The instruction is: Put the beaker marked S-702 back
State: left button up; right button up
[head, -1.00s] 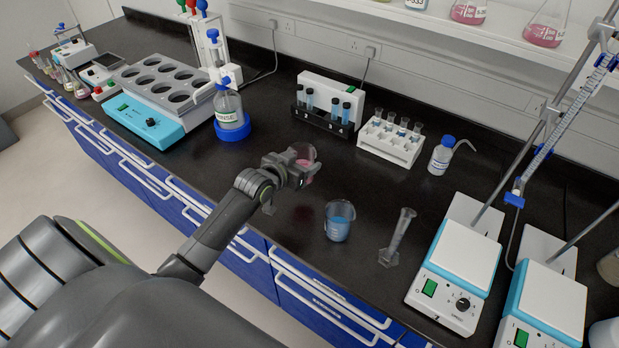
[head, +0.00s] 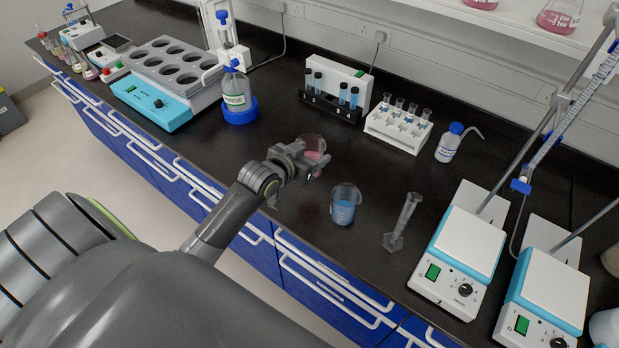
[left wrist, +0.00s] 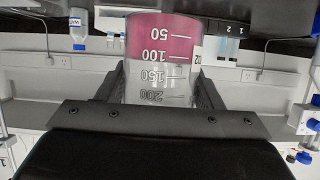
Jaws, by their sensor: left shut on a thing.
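My left gripper (head: 312,163) is shut on a clear glass beaker (head: 312,144) holding pink liquid, and holds it over the black bench. In the left wrist view the beaker (left wrist: 160,58) sits between the two fingers, with volume marks of 50 to 200 facing the camera. That view is upside down. A white label at the beaker's side is seen edge-on and mostly hidden, so I cannot read the full marking. My right gripper is not in view.
A beaker of blue liquid (head: 345,206) and an empty glass cylinder (head: 403,222) stand close by, right of the gripper. Two hotplates (head: 461,250) are further right. Tube racks (head: 398,128), a wash bottle (head: 449,143) and the RINSE bottle (head: 237,96) stand behind. A shelf (head: 500,22) holds flasks.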

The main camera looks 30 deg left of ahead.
pick_arm(q)
jog(key=shift+w+a, duration=0.35)
jog(key=shift+w, duration=0.05)
notch_tip(320, 180, down, 4)
jog(key=shift+f, duration=2.75)
jog(key=shift+f, duration=0.2)
jog(key=o, duration=1.1)
jog(key=shift+r, duration=0.15)
